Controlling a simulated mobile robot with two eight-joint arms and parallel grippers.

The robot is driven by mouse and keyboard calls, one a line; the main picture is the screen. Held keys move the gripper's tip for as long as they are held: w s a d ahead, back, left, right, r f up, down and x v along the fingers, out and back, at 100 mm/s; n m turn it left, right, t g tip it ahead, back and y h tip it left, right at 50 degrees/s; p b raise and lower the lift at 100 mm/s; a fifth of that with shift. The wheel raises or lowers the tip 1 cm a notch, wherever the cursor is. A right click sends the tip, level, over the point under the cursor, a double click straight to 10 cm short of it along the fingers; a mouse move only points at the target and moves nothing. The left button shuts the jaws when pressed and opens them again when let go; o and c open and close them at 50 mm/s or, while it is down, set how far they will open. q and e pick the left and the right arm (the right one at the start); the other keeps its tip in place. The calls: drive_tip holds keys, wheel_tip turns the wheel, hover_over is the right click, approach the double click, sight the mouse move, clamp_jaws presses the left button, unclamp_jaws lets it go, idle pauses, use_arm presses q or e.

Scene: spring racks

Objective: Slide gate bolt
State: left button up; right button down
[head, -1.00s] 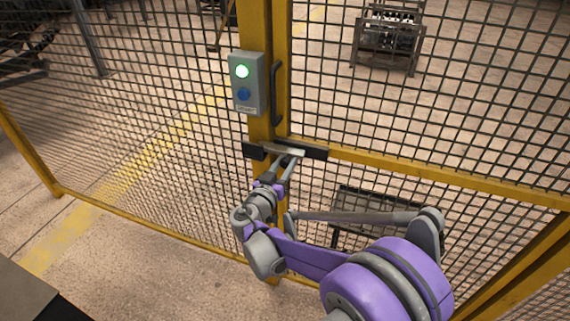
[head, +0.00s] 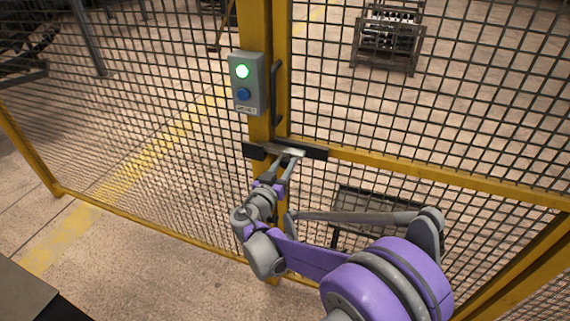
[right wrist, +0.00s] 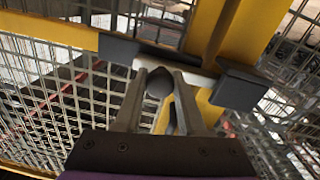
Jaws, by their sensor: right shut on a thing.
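The gate bolt (head: 292,152) is a pale metal bar lying across the yellow gate post, between two dark brackets. It also shows in the right wrist view (right wrist: 205,83), where its rounded dark knob (right wrist: 159,82) sits between my fingers. My right gripper (head: 291,156) is shut on the knob, seen close up in the right wrist view (right wrist: 160,88). The fingers hide part of the bolt, and how far its ends reach into the brackets is hard to tell. My left gripper is not in view.
A grey control box (head: 247,83) with a lit green lamp and a blue button is on the post above the bolt. A dark handle (head: 276,92) stands beside it. Mesh fence panels with yellow frames (head: 430,178) close off both sides.

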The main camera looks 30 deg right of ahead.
drive_tip(key=s+d, duration=0.3)
drive_tip(key=shift+s, duration=0.25)
drive_tip(key=c, duration=0.5)
unclamp_jaws()
drive_tip(key=shift+w+a, duration=0.1)
drive_tip(key=v, duration=1)
drive_tip(key=shift+s+a, duration=0.3)
